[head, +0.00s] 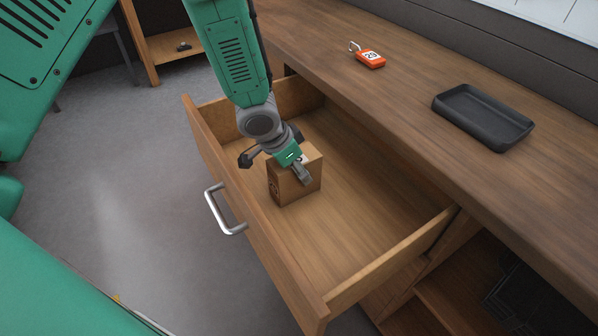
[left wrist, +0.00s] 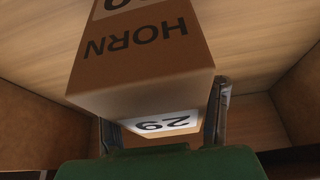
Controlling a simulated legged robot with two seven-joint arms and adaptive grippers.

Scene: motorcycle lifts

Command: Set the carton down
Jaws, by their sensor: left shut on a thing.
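The carton (head: 298,184) is a small brown box inside the open wooden drawer (head: 355,225), toward its far left part. In the left wrist view the carton (left wrist: 145,62) shows the word HORN and a white label with 29. My left gripper (head: 297,165) reaches down into the drawer and is shut on the carton, with a finger on either side of it in the left wrist view. The carton looks upright at or close to the drawer floor; I cannot tell whether it touches. My right gripper is not in view.
An orange tag (head: 370,60) marked 29 and a black tray (head: 484,117) are on the wooden bench top (head: 400,95). The drawer has a metal handle (head: 225,210) on its front. The drawer floor toward the near right is empty.

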